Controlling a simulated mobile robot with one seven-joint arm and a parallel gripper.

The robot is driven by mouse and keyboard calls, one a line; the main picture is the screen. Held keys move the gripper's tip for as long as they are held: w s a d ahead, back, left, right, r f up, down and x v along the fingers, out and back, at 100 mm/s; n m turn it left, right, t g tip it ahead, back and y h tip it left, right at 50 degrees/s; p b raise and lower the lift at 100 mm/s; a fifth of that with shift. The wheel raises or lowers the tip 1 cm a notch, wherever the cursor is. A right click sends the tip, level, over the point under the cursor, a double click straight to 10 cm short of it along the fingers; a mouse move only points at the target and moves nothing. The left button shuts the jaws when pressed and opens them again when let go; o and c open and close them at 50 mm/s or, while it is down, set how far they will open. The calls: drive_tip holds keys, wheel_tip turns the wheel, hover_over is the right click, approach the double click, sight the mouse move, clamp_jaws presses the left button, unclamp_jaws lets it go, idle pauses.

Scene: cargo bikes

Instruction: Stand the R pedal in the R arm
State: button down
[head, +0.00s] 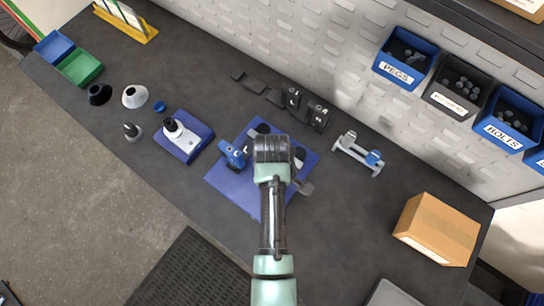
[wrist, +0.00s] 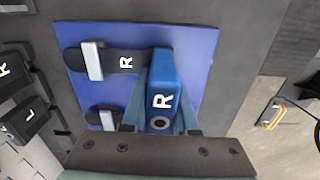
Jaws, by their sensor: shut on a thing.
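The blue R pedal (wrist: 162,72), marked with a white R and with a dark ringed hole, is between the fingers of my gripper (wrist: 162,95) in the wrist view. My gripper is shut on it. The black R arm (wrist: 125,62), also marked R, lies on the blue mat (wrist: 190,36) under a silver crossbar; its right end meets the pedal in the picture. Whether the pedal is seated or just above is hidden.
A second arm (wrist: 100,118) lies parallel, partly hidden. A grey rack (head: 350,148) with a blue piece is right; a cardboard box (head: 437,229) is farther right.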

drive_tip(key=shift+f, duration=0.5)
idle(0.9)
drive_tip(key=c, duration=0.6)
unclamp_jaws()
wheel_tip(320, 180, up, 13)
drive_tip(key=shift+b, duration=0.35)
